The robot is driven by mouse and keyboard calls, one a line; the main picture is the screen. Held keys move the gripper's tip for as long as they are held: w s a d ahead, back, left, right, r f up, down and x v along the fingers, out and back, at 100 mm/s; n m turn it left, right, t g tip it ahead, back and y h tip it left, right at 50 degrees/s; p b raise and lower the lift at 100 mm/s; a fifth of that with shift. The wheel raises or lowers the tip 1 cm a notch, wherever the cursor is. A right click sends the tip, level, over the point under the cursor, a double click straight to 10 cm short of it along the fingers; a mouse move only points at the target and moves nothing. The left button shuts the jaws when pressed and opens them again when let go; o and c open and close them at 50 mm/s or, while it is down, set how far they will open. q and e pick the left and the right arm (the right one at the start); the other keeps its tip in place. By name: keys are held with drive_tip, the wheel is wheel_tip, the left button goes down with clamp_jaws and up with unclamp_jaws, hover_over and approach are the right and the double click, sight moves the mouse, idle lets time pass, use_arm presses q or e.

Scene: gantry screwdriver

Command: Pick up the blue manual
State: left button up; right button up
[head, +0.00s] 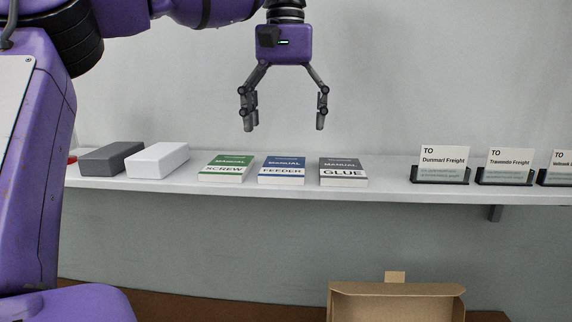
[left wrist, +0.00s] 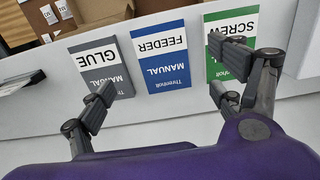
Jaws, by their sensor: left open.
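The blue manual (head: 282,169), labelled FEEDER, lies flat on the white shelf between a green and a grey manual. In the left wrist view the blue manual (left wrist: 161,58) lies between the two finger tips, a little beyond them. My left gripper (head: 285,119) is open and empty, pointing down above the blue manual with a clear gap. It also shows in the left wrist view (left wrist: 165,85), with its fingers spread wide. My right gripper is in neither view.
The green SCREW manual (head: 226,168) and grey GLUE manual (head: 343,172) flank the blue one with narrow gaps. Grey (head: 111,158) and white (head: 157,160) boxes stand left on the shelf (head: 395,192). Freight cards (head: 444,160) stand right. An open cardboard box (head: 396,290) is below.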

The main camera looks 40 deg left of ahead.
sight(283, 167)
use_arm(q)
drive_tip(key=f, duration=0.7)
drive_tip(key=shift+a+f, duration=0.25)
drive_tip(key=shift+f, duration=0.05)
drive_tip(key=shift+c, duration=0.5)
drive_tip(key=c, duration=1.2)
